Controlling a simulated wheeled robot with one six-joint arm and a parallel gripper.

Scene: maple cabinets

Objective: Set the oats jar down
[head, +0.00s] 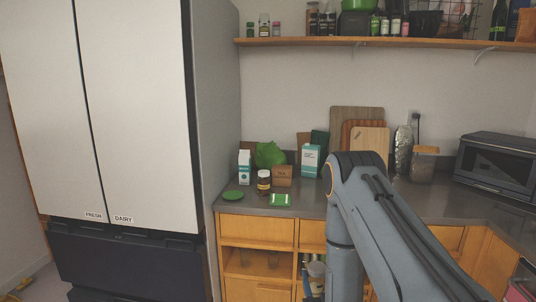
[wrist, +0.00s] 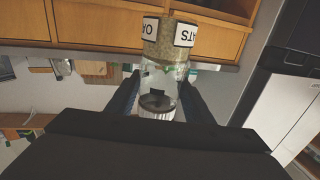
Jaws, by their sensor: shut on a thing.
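The oats jar (wrist: 163,65) is clear glass with a black-and-white label reading OATS, upside down in the tilted wrist picture. Pale oats fill its base end, and a grey lid (wrist: 157,106) is at the end nearest my gripper. My gripper (wrist: 161,82) is shut on the jar, one dark finger on each side. The jar shows in front of the wooden cabinet fronts and the counter edge. In the head view my arm covers part of the counter (head: 400,203), and I cannot make out my gripper clearly there.
Cutting boards (head: 369,140), a wooden-lidded canister (head: 424,165) and a microwave (head: 497,165) stand farther right. A fridge (head: 133,110) is at left.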

